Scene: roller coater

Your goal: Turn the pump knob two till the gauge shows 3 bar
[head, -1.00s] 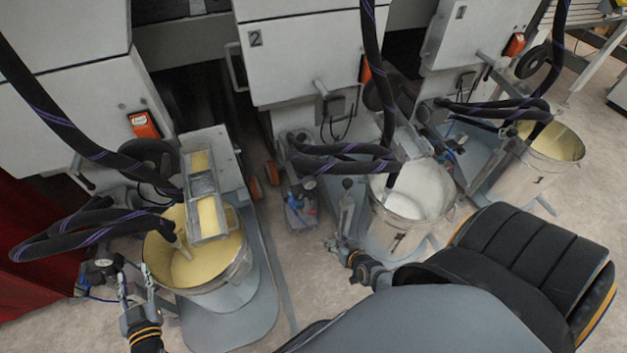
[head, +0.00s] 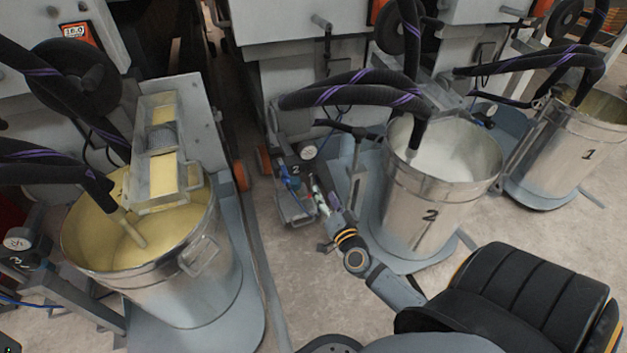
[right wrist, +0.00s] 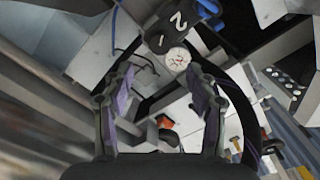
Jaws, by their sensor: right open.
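The pump two unit (head: 296,203) stands on the floor left of the bucket marked 2. Its dark part marked 2 (head: 295,169) and the round white gauge (head: 308,150) sit on top. In the right wrist view the dark marked part, seemingly the knob (right wrist: 180,22), and the gauge (right wrist: 176,59) lie ahead of the fingers. The gauge needle is too small to read. My right gripper (head: 321,191) is open and empty, just to the near right of the pump; it also shows in the right wrist view (right wrist: 158,95). My left gripper is not in view.
Bucket two (head: 430,215) with white liquid stands close right of my right arm. A dark hose (head: 340,90) hangs above the pump. A bucket of yellow liquid (head: 170,285) and another pump (head: 18,240) are at left. Bucket one (head: 570,150) is at right.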

